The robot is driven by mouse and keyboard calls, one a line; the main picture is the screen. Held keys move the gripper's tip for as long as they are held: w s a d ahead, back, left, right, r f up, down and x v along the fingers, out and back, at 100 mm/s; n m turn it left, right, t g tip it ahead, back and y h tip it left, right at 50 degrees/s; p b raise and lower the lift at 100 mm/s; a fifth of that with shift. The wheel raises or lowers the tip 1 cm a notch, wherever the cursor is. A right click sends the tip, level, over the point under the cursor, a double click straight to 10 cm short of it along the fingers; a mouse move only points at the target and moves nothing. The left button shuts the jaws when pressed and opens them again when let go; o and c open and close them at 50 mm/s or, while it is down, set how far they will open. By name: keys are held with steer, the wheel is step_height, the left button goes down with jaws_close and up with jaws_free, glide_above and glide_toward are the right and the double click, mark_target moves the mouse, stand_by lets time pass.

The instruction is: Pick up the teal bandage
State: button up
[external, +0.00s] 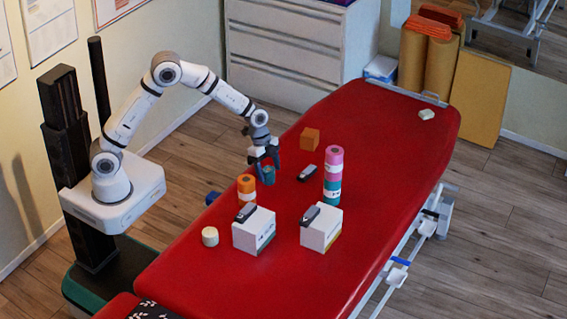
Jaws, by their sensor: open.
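A teal bandage (268,176) is a small roll on the red treatment table (380,140), near its left edge. My gripper (264,165) is open and points down at this roll. Its dark fingers are at the roll's upper part and hide some of it; I cannot tell whether they touch it. A taller stack (334,158) to the right has pink, white and teal bands.
An orange roll stack (246,186) stands close in front, left of my gripper. Two white boxes (254,233) (322,232) carry dark devices. An orange cube (310,139), a dark device (308,173) and a cream roll (210,237) are nearby. The table's far end is mostly clear.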

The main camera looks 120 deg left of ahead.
steer(key=shift+x, duration=1.2)
steer(key=shift+c, duration=0.4)
steer(key=c, duration=1)
